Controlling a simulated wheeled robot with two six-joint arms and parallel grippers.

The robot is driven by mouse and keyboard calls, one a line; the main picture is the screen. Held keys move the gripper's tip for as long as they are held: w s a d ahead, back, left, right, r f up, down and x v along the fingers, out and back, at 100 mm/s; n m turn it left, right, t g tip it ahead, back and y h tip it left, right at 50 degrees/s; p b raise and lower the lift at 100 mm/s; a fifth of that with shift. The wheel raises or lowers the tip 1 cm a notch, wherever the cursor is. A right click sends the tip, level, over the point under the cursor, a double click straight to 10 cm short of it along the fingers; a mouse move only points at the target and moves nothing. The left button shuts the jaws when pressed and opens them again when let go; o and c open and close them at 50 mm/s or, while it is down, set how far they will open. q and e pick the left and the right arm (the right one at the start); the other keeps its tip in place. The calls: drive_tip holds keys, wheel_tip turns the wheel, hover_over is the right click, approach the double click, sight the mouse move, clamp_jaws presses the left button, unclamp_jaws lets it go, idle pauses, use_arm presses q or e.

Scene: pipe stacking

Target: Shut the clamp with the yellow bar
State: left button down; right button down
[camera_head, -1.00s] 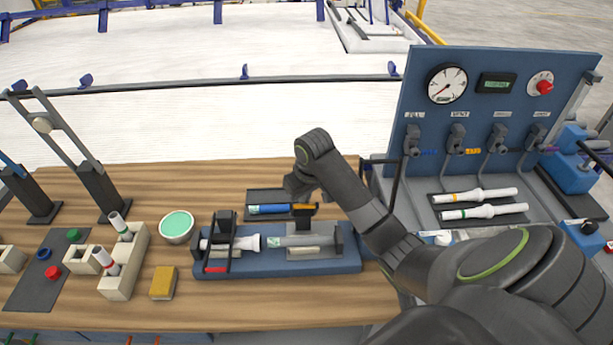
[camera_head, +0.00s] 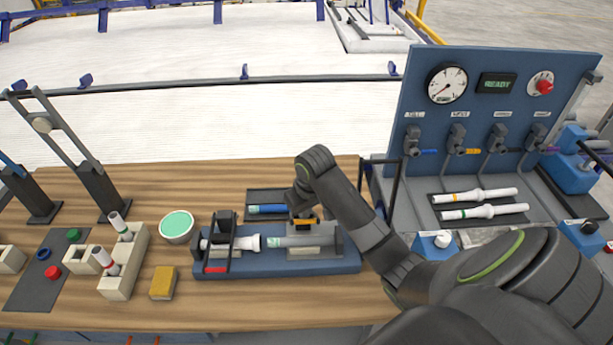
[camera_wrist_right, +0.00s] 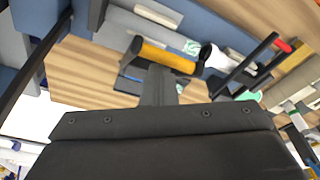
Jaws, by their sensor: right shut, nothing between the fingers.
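The clamp's yellow bar (camera_head: 306,222) now sits over the right part of the blue fixture (camera_head: 280,263), above a grey pipe section lying in it. It shows in the wrist view as a yellow roller (camera_wrist_right: 165,56) with dark ends. My right gripper (camera_head: 302,208) is shut and empty, at the far side of the bar. In the wrist view its fingertips (camera_wrist_right: 157,72) reach the bar; whether they touch is unclear. A white pipe (camera_head: 245,243) lies in the fixture's left part. The other clamp's red bar (camera_head: 216,269) lies at the near side. My left gripper is out of view.
A dark tray with a blue-marked tube (camera_head: 267,209) lies just behind the fixture. A green-topped bowl (camera_head: 177,226), a yellow block (camera_head: 163,283) and a pipe holder (camera_head: 124,262) stand left. A blue gauge panel (camera_head: 490,110) stands right. Bare wood lies in front.

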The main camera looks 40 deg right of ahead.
drive_tip(key=shift+s+a+f, duration=0.3)
drive_tip(key=shift+s+f, duration=0.05)
drive_tip(key=shift+s, duration=0.1)
drive_tip(key=shift+s+a+f, duration=0.2)
drive_tip(key=shift+s+f, duration=0.15)
drive_tip(key=shift+f, duration=0.05)
drive_tip(key=shift+s+a+f, duration=0.25)
drive_tip(key=shift+s+f, duration=0.1)
drive_tip(key=shift+f, duration=0.15)
drive_tip(key=shift+s+f, duration=0.1)
drive_tip(key=shift+f, duration=0.05)
drive_tip(key=shift+s+a+f, duration=0.2)
drive_tip(key=shift+s+f, duration=0.05)
drive_tip(key=shift+f, duration=0.25)
drive_tip(key=shift+s+a+f, duration=0.2)
drive_tip(key=shift+s+f, duration=0.05)
drive_tip(key=shift+f, duration=0.2)
